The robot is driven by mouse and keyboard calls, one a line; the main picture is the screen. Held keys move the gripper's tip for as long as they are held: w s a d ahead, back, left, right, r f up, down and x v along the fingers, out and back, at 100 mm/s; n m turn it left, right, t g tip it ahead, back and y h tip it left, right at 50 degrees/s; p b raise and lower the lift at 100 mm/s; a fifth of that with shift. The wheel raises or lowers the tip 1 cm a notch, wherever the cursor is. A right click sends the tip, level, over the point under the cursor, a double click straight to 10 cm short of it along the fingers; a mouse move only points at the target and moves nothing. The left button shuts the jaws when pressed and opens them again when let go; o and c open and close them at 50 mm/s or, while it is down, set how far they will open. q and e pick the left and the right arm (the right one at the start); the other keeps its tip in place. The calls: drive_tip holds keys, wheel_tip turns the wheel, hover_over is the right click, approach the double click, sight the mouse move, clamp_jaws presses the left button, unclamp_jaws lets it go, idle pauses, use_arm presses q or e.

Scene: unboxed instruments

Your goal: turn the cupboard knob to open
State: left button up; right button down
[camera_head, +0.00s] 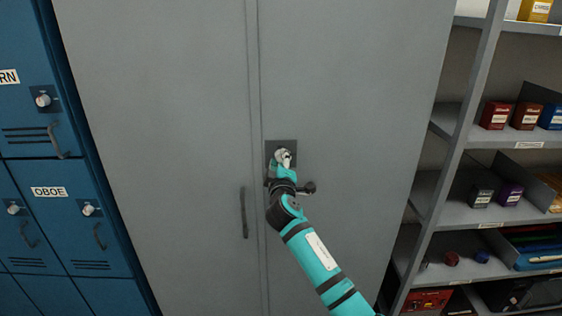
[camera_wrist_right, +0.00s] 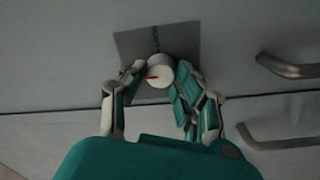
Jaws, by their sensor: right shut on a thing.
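The grey cupboard (camera_head: 345,95) has two tall doors that stand closed, with a thin seam between them. Its knob is white and round with a red mark and shows in the right wrist view (camera_wrist_right: 160,73), on a dark square plate (camera_wrist_right: 185,42). In the head view the plate (camera_head: 272,146) is on the right door near the seam, and my gripper mostly hides the knob. My right gripper (camera_head: 284,157) is shut on the knob; in the right wrist view its fingers (camera_wrist_right: 158,82) sit on both sides of it. My left gripper is not in view.
A dark bar handle (camera_head: 244,212) is on the left door; two handles (camera_wrist_right: 290,68) show in the right wrist view. Blue lockers (camera_head: 45,215) stand at the left. An open shelf (camera_head: 500,140) with small boxes stands at the right.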

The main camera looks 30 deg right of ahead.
drive_tip(key=c, duration=1)
unclamp_jaws()
drive_tip(key=shift+o, duration=0.2)
drive_tip(key=v, duration=1.2)
drive_tip(key=shift+w, duration=0.1)
